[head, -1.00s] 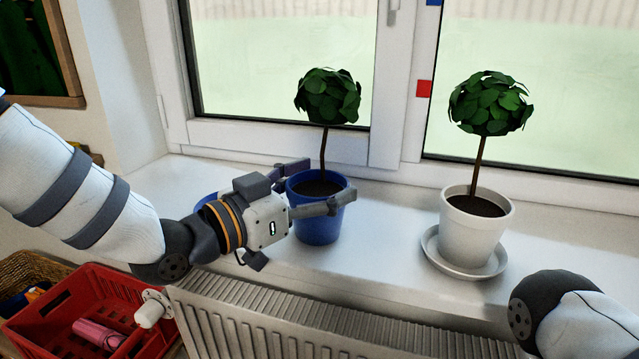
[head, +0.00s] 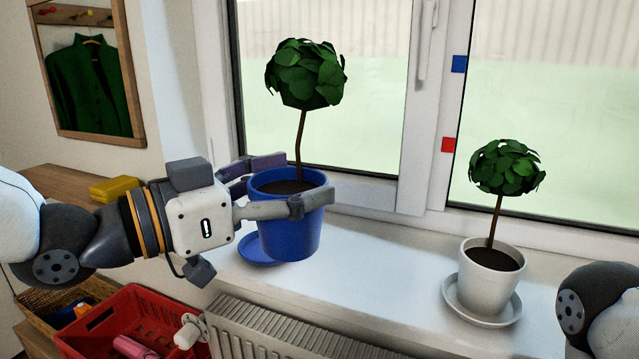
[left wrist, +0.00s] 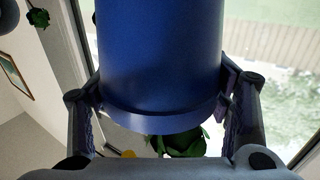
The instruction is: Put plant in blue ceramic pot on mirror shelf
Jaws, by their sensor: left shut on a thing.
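The blue ceramic pot (head: 290,232) holds a small round-crowned plant (head: 306,75) on a thin stem. My left gripper (head: 276,184) is shut on the pot near its rim, one finger on each side. The pot is upright or nearly so and held above the windowsill, over its blue saucer (head: 262,251). In the left wrist view the blue pot (left wrist: 160,60) fills the middle between the fingers, with leaves showing beyond the rim. A mirror (head: 92,70) hangs on the left wall, above a wooden shelf (head: 58,182). My right gripper is not in view; only part of that arm shows at the lower right.
A white pot (head: 490,275) with a similar plant stands on a white saucer on the windowsill (head: 390,270). A yellow object (head: 115,188) lies on the shelf. A red crate (head: 150,318) and a wicker basket (head: 45,305) are below, beside the radiator (head: 260,335).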

